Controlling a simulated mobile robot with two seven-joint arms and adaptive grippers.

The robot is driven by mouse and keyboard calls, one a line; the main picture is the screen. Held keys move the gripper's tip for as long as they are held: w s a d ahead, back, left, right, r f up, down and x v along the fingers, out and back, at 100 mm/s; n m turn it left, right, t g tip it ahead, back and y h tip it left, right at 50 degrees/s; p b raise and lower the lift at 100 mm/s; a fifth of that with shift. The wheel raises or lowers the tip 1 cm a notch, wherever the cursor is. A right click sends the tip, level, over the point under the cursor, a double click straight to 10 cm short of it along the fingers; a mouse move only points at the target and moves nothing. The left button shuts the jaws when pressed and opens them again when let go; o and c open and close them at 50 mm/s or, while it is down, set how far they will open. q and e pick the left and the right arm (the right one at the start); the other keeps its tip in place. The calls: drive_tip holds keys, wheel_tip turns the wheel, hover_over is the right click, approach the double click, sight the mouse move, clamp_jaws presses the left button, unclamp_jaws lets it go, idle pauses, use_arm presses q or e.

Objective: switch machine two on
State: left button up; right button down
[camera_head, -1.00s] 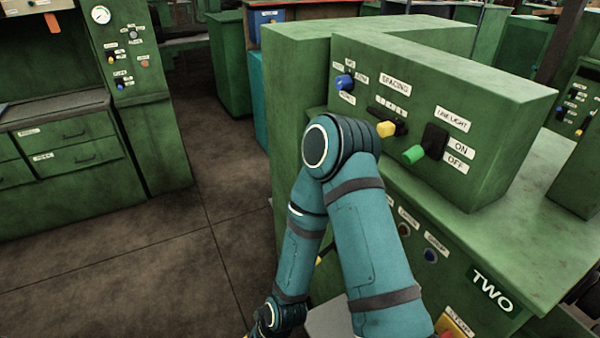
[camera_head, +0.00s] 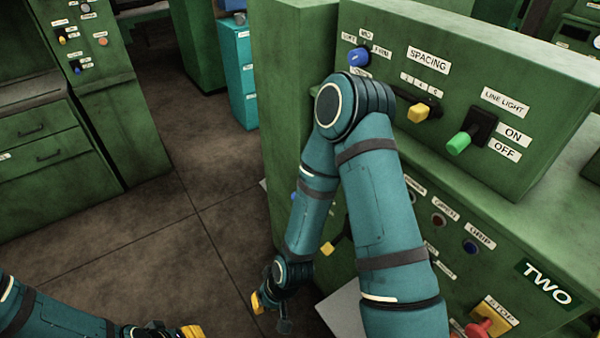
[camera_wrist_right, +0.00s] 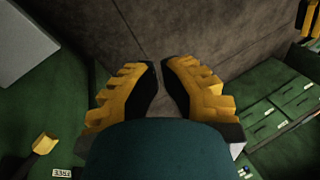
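Machine two (camera_head: 460,90) is a green cabinet at the right of the head view, marked by a TWO plate (camera_head: 546,282). Its upper panel has a blue knob (camera_head: 358,56), a yellow slider (camera_head: 418,112) and a green-handled line light switch (camera_head: 459,143) beside ON and OFF labels. Lower are several round buttons and a red stop button (camera_head: 480,328). A yellow lever (camera_head: 329,248) shows beside my right arm and in the right wrist view (camera_wrist_right: 45,143). My right gripper (camera_wrist_right: 161,66) is empty, its fingertips apart, left of the machine's front. My left gripper (camera_head: 190,332) is cut off by the bottom edge.
A pale grey plate (camera_head: 341,312) juts out low at the machine's front, close to my right forearm. Green drawers (camera_head: 42,130) stand at the left and a teal cabinet (camera_head: 238,75) behind. The concrete floor (camera_head: 190,220) between is clear.

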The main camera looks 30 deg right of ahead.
drive_tip(key=d+f+n+g+h+b, duration=0.35)
drive_tip(key=d+f+n+g, duration=0.2)
drive_tip(key=f, duration=0.55)
drive_tip(key=w+d+n+h+b, duration=0.2)
drive_tip(key=w+d+n+h, duration=0.4)
drive_tip(key=d, duration=0.4)
drive_tip(key=w+d+r+n+t+h+b, duration=0.1)
drive_tip(key=w+d+r+t+h, duration=0.1)
drive_tip(key=w+r+h, duration=0.3)
drive_tip(key=w+d+r+t+h, duration=0.2)
drive_tip(key=w+d+h, duration=0.1)
drive_tip(key=w, duration=0.4)
drive_tip(key=w+a+r+n+t+h+b, duration=0.1)
drive_tip(key=w+a+r+n+t+h, duration=0.1)
drive_tip(key=w+r, duration=0.7)
drive_tip(key=a+r+t+h, duration=0.1)
drive_tip(key=t+h, duration=0.1)
drive_tip(key=t, duration=0.1)
drive_tip(key=shift+a+h, duration=0.2)
drive_tip(key=shift+h, duration=0.15)
drive_tip(key=shift+n+t, duration=0.25)
drive_tip(key=b+x, duration=0.1)
drive_tip(key=x, duration=0.9)
